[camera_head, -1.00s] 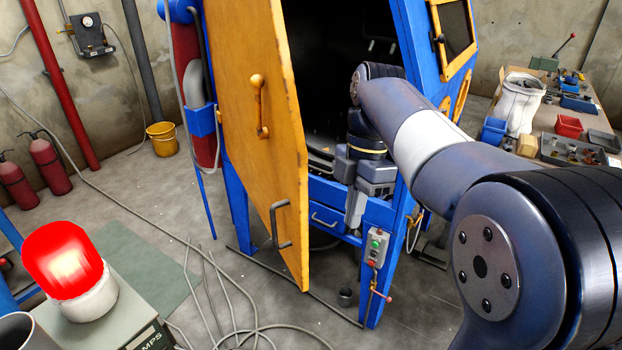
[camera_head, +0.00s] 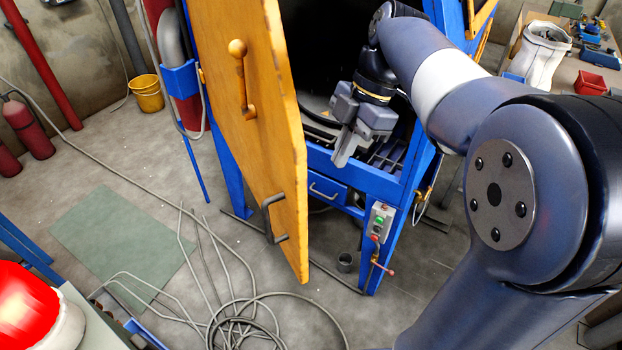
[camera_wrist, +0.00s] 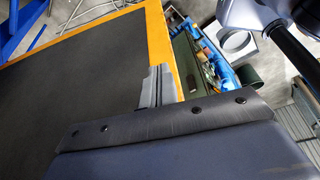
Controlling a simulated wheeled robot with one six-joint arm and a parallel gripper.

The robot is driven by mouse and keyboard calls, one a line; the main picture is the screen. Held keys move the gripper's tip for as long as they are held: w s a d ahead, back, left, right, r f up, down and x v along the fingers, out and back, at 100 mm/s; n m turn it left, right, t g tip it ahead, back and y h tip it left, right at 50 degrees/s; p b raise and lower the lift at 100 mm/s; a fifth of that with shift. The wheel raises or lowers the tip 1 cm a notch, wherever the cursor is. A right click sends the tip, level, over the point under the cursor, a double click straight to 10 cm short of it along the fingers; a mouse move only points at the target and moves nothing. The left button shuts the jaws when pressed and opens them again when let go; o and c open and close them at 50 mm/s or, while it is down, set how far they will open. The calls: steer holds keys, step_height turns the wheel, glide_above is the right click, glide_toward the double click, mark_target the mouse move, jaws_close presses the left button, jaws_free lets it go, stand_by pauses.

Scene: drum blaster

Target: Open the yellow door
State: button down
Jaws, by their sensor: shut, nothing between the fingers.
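The yellow door (camera_head: 240,110) of the blue cabinet (camera_head: 365,180) stands partly open in the head view, with a dark gap to its right. It has a yellow lever (camera_head: 242,78) high up and a grey pull handle (camera_head: 272,219) low down. My gripper (camera_head: 341,160) is shut and empty, to the right of the door's free edge at the cabinet opening. In the wrist view the shut fingers (camera_wrist: 158,84) overlap the orange edge of the door, whose dark inner face (camera_wrist: 75,90) fills the left. I cannot tell whether they touch it.
A red lamp (camera_head: 25,305) stands at the lower left. Hoses (camera_head: 235,315) lie coiled on the floor before the cabinet. A control box (camera_head: 379,222) sits on the cabinet's front post. A yellow bucket (camera_head: 147,93) stands at the back left. Floor left of the door is mostly clear.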

steer(key=s+a+f+p, duration=0.1)
steer(key=s+a+f, duration=0.1)
steer(key=a+f, duration=0.3)
steer(key=shift+s+a+f, duration=0.15)
steer(key=shift+s+a, duration=0.05)
steer(key=shift+a, duration=0.15)
steer(key=shift+a, duration=0.1)
